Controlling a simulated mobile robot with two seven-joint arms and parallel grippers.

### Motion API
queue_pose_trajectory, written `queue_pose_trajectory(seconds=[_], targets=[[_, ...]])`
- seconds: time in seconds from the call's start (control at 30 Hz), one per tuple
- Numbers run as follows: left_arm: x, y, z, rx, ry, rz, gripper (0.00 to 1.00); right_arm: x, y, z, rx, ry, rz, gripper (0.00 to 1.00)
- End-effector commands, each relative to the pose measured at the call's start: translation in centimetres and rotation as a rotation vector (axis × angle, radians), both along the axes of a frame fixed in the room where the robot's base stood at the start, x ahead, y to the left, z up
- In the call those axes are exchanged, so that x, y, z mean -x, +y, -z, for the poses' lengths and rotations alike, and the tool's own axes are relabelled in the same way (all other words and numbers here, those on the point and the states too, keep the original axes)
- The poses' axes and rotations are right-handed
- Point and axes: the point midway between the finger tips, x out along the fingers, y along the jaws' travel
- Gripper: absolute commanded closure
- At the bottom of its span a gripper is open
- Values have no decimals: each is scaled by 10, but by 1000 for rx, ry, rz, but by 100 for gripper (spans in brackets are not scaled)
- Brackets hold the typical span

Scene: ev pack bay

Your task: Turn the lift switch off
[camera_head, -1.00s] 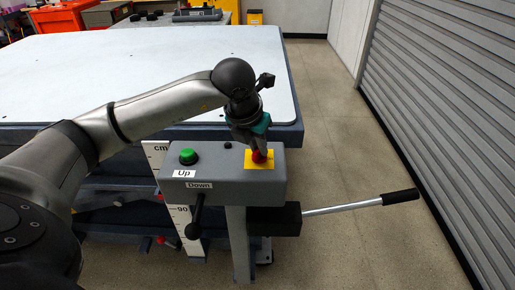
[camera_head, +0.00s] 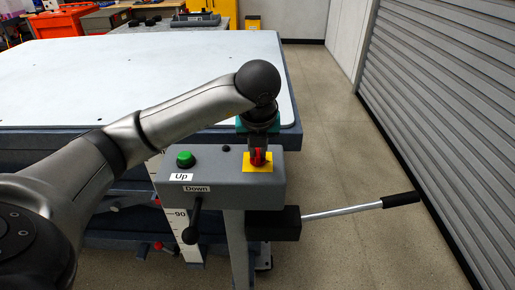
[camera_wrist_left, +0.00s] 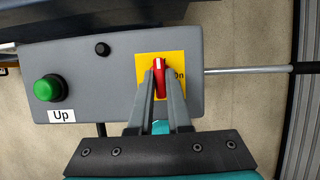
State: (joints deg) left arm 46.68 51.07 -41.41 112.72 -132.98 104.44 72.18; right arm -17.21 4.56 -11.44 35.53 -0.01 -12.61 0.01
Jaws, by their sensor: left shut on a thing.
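The lift switch is a red knob (camera_wrist_left: 159,76) on a yellow plate (camera_wrist_left: 142,66) with an "On" label at its right side. It sits at the right end of the grey control box (camera_wrist_left: 112,67). In the left wrist view my left gripper (camera_wrist_left: 160,80) has its two fingers on either side of the red knob, shut on it. In the head view the left gripper (camera_head: 258,155) comes down on the knob from above and hides part of it. The knob points roughly straight up in the wrist view. My right gripper is not in view.
A green "Up" button (camera_head: 185,159) and a small black knob (camera_head: 226,148) share the box. A "Down" lever (camera_head: 194,220) hangs at its front. A long handle (camera_head: 360,207) sticks out right. The lift table (camera_head: 150,75) lies behind; a shutter (camera_head: 440,110) stands right.

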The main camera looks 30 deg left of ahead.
Motion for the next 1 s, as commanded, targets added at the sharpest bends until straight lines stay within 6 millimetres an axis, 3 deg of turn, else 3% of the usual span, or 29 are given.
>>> queue_pose_trajectory(seconds=[0.3,0.33,0.57,0.87,1.0], targets=[[0,0,-1,0,-1,-5,100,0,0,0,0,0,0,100],[0,0,-1,0,-1,-5,81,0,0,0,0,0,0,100],[0,0,0,0,0,-3,55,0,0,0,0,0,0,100],[0,0,-2,0,0,-1,54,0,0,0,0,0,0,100],[4,-3,-15,1,-3,0,54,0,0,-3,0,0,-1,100]])
